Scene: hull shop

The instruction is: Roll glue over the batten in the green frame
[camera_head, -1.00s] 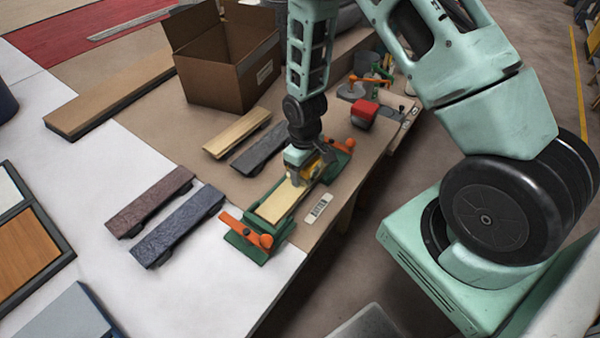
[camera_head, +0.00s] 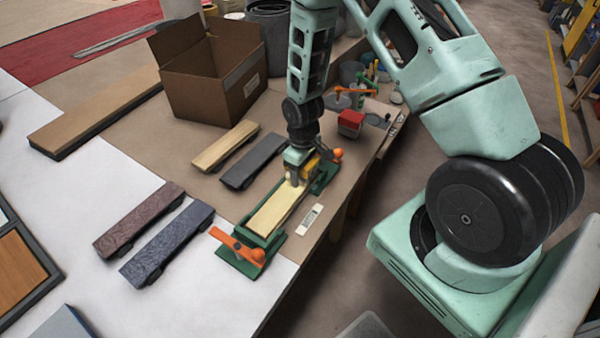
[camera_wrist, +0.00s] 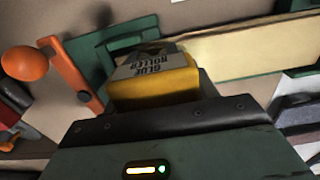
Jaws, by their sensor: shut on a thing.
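The pale batten (camera_head: 276,208) lies in the green frame (camera_head: 238,262), which has orange handles at both ends. My gripper (camera_head: 297,174) is over the far part of the batten, pointing down. It is shut on the glue roller (camera_head: 308,168), a yellow block with a grey label. In the wrist view the glue roller (camera_wrist: 155,82) reads "GLUE ROLLER" and hides part of the batten (camera_wrist: 250,48) behind it. I cannot tell whether the roller's underside touches the batten. No glue is clearly visible on the batten.
A pale batten (camera_head: 225,146) and a dark one (camera_head: 252,161) lie left of the frame, with brown (camera_head: 138,219) and blue-grey (camera_head: 167,244) ones nearer. A cardboard box (camera_head: 200,85) stands behind.

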